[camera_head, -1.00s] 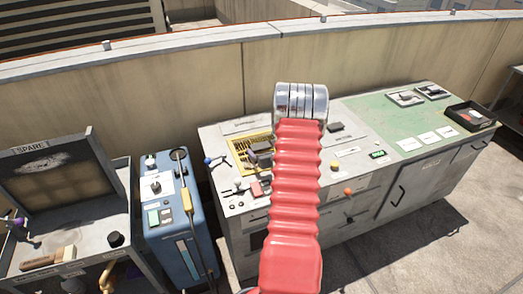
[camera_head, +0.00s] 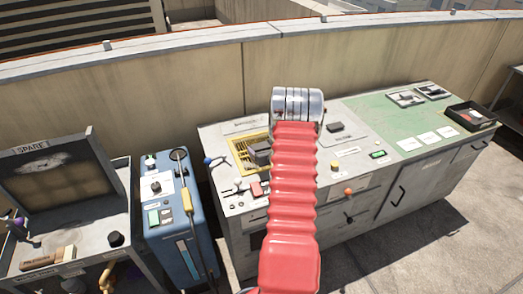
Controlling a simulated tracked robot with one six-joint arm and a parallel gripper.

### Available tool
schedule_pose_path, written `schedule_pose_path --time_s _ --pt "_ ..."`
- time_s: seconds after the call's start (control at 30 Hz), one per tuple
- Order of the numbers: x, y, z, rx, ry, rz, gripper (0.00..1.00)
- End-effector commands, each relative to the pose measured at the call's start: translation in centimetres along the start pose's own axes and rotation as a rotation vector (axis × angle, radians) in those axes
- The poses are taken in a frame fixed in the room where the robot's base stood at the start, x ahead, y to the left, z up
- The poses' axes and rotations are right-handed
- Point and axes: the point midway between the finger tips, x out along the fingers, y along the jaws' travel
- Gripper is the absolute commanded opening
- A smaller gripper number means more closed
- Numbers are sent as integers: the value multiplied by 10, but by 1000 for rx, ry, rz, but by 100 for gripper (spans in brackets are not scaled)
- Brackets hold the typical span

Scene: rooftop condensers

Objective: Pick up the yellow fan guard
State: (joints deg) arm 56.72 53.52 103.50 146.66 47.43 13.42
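The yellow fan guard (camera_head: 239,143) is a flat yellow grille on the left part of the grey workbench top, left of my red arm. A dark grey part (camera_head: 259,150), which looks like part of my gripper, covers the guard's right side in the picture. I cannot tell whether it touches the guard or is above it. My arm's red sleeve and metal joint hide the area just to the right. The fingertips cannot be made out, and neither can any hold on the guard.
The workbench (camera_head: 350,140) has a green mat (camera_head: 385,121) and a black tray (camera_head: 470,117) at right. A blue unit (camera_head: 180,228) with a yellow-handled probe (camera_head: 187,197) stands left of it. A parapet wall (camera_head: 225,90) runs behind.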

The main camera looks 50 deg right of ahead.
Motion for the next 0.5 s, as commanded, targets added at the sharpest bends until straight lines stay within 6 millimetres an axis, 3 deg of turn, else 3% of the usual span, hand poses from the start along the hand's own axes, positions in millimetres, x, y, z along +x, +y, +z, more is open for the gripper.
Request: schedule_pose_path --time_s 0.5 --pt "0 0 0 0 0 0 41"
